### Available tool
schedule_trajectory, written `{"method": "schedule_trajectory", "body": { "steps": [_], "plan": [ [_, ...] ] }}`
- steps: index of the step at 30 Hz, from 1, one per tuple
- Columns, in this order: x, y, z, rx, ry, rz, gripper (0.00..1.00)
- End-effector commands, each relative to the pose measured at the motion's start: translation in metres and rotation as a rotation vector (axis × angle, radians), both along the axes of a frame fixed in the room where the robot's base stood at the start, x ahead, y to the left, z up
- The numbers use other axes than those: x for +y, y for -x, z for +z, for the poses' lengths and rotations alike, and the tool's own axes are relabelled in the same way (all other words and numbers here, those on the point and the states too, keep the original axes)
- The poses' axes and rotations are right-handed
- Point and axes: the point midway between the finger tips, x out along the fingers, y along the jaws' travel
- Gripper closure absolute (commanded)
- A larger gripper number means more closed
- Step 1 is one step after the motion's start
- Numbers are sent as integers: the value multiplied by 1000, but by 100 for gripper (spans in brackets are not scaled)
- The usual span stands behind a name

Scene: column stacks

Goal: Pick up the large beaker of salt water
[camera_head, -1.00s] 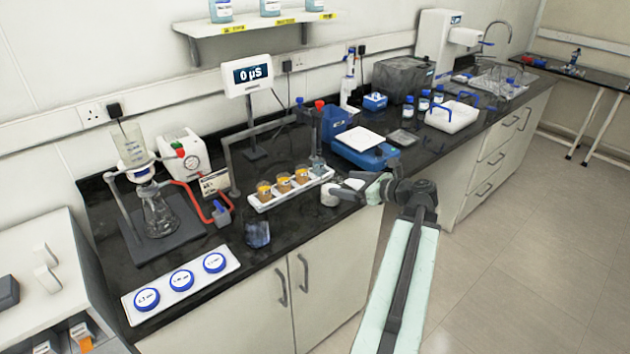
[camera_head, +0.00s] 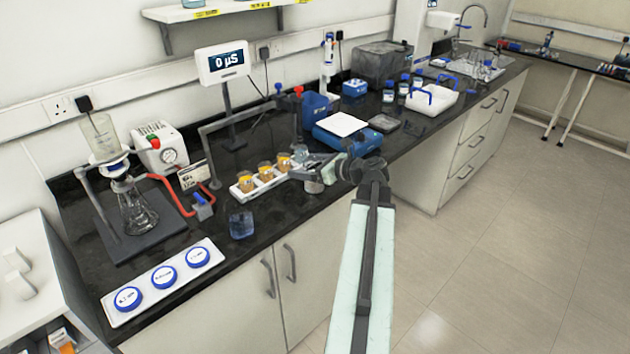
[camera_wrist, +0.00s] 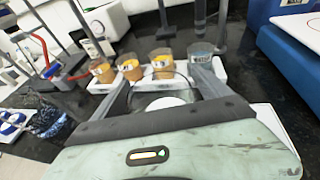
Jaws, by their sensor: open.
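My gripper (camera_head: 306,171) is open above the bench, its fingers (camera_wrist: 163,82) spread in the wrist view. A clear glass beaker with a pale, whitish base (camera_wrist: 166,103) shows between the fingers; it looks like the large beaker. In the head view this beaker (camera_head: 313,186) stands at the bench front, partly hidden by my gripper. I cannot tell whether the fingers touch it. Its label and contents are not readable.
A white tray (camera_head: 247,189) of small beakers, several with orange liquid, stands just behind the gripper. A bluish glass cup (camera_head: 241,225) stands to the left. A blue balance (camera_head: 352,150) is close on the right. A grey stand (camera_head: 211,160) rises behind the tray.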

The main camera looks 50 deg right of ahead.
Motion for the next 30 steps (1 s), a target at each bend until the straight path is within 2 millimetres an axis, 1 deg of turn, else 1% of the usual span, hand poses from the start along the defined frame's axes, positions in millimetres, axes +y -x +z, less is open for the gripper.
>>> {"method": "schedule_trajectory", "body": {
  "steps": [4,5,6,8,9,11,12,13,22,30],
  "plan": [
    [0,1,1,0,0,-1,13],
    [0,1,1,0,0,-1,19],
    [0,1,1,0,0,-1,30],
    [0,1,1,0,0,-1,46],
    [0,1,1,0,0,-1,58],
    [0,1,1,0,0,-1,74],
    [0,1,1,0,0,-1,85],
    [0,1,1,0,0,-1,91],
    [-1,1,4,0,-1,-1,91],
    [-1,2,25,0,0,-2,91]
  ]
}}
